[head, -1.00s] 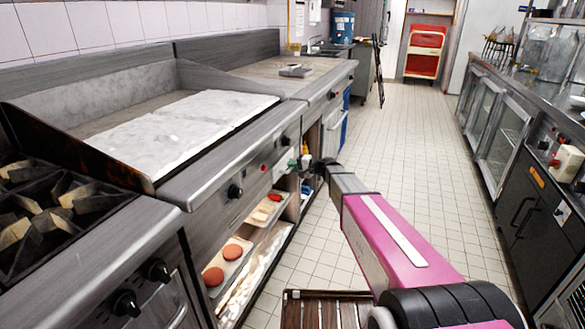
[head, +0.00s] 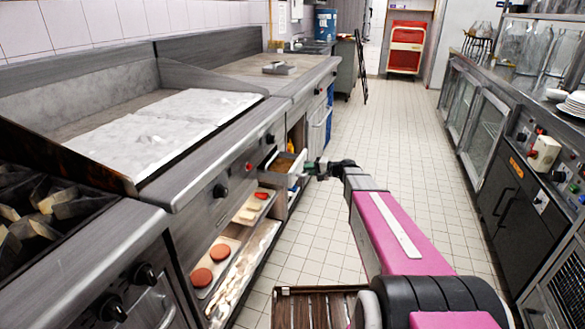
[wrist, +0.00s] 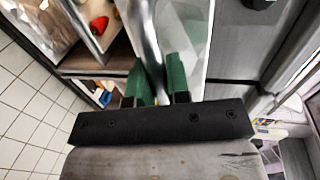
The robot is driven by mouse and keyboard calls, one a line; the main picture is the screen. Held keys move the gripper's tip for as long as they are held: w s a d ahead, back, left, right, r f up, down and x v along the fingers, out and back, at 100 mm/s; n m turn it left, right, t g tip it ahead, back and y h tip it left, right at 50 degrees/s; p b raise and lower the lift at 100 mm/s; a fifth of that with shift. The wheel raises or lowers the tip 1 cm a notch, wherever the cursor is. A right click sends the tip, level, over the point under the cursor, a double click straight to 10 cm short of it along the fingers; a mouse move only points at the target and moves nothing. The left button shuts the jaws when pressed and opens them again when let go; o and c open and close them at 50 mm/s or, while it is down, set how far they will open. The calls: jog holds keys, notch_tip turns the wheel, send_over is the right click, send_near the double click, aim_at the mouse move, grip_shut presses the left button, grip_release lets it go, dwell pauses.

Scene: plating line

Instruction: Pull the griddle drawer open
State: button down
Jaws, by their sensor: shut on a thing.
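The griddle drawer (head: 284,163) stands partly out from the front of the griddle unit (head: 232,160), below the knobs. Its inside and some yellowish-brown contents show in the head view. My gripper (head: 310,169) is at the drawer's outer face. In the wrist view, my gripper's green fingers (wrist: 160,84) are shut on a shiny metal drawer handle (wrist: 148,38), one finger on each side. The pale drawer (wrist: 187,35) lies beside the handle there. The exact contact is partly hidden by the fingers.
Open shelves below the griddle hold trays with red patties (head: 202,277) and a red item. A brown slatted crate (head: 316,292) is on the floor in front. A counter with dark cabinets (head: 508,205) lines the right. The tiled aisle (head: 385,125) is clear.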

jog(key=f+v, duration=0.3)
jog(key=v, duration=1.2)
jog(key=shift+d, duration=0.3)
jog(key=shift+s+f, duration=0.1)
jog(key=shift+f, duration=0.05)
jog(key=c, duration=1.1)
grip_release()
jog(key=shift+d, duration=0.1)
jog(key=v, duration=1)
jog(key=shift+d, duration=0.3)
jog(key=shift+s, duration=0.1)
